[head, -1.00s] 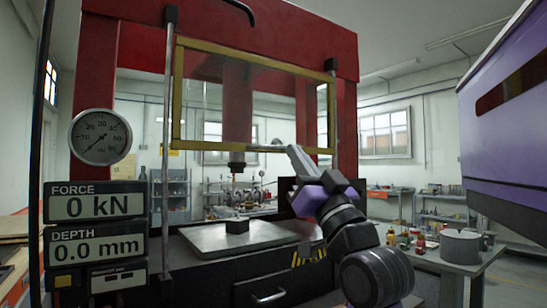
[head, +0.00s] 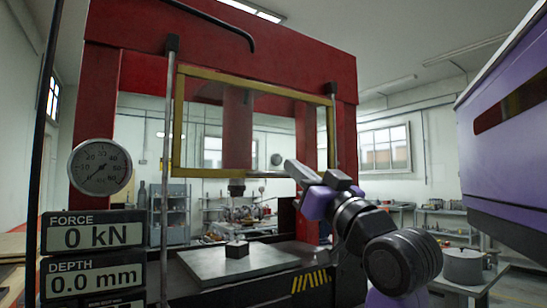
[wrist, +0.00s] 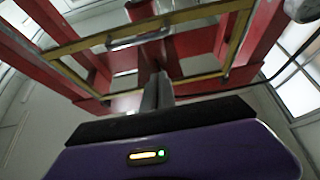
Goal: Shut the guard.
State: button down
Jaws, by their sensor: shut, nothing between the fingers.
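The guard (head: 177,122) is a clear panel in a yellow frame on the front of a red press. It stands raised, with open space between its lower edge and the press bed (head: 205,265). A grey bar handle (head: 265,175) runs along its lower edge; it also shows in the wrist view (wrist: 138,40). My gripper (head: 290,164) is shut and empty, with its fingertips near the right end of the handle. In the wrist view my shut fingers (wrist: 160,82) point up toward the guard's lower frame bar; I cannot tell if they touch it.
A dial gauge (head: 100,167) and a force display (head: 93,232) reading 0 kN stand at the left. A dark block (head: 237,249) sits on the bed under the ram. A side table with a grey pot (head: 462,266) is at the right.

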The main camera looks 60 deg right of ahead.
jog(key=p, duration=0.1)
jog(key=r+p, duration=0.1)
jog(key=p, duration=0.1)
jog(key=shift+w+d, duration=0.15)
jog(key=shift+w, duration=0.2)
jog(key=p+x, duration=0.2)
jog(key=x, duration=0.5)
jog(key=shift+w+d+f+b, duration=0.1)
jog(key=shift+w+f, duration=0.05)
jog(key=shift+f, duration=0.55)
jog(key=shift+w+d+f+b, duration=0.1)
jog(key=shift+w+f, duration=0.1)
jog(key=shift+f, duration=0.5)
jog(key=shift+w+d+f+b, duration=0.1)
jog(key=shift+w+f, duration=0.05)
jog(key=shift+f, duration=0.55)
jog(key=shift+f, duration=0.1)
